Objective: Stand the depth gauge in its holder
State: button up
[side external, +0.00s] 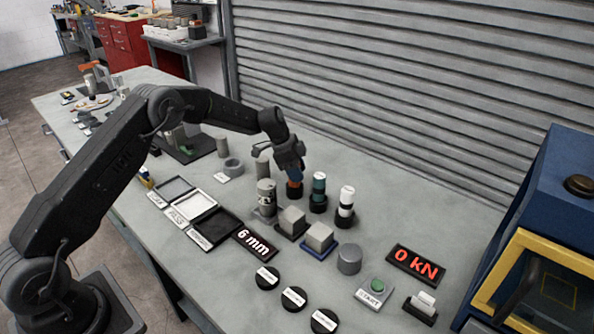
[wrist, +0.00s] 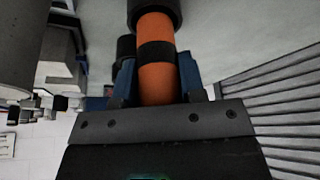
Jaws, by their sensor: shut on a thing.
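My gripper (side external: 292,166) points down at the row of black cups and is shut on an orange-and-black banded rod, which I take to be the depth gauge (side external: 294,188). In the wrist view, the blue fingers (wrist: 158,82) lie on both sides of the rod (wrist: 155,75). The rod's far end meets a black cup, its holder (wrist: 155,12). In the side view, this holder (side external: 294,195) stands on the bench at the left end of the row. The rod looks upright, with its lower end at the cup; how deep it sits is hidden.
A teal-and-white rod (side external: 318,188) and a white-and-black rod (side external: 346,202) stand in cups close on the right. A grey cylinder (side external: 266,192) stands close on the left. Grey blocks (side external: 319,236) are in front. A blue-and-yellow machine (side external: 550,235) is at the far right.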

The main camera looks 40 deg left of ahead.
jog(key=shift+f, duration=0.15)
jog(key=o, duration=0.9)
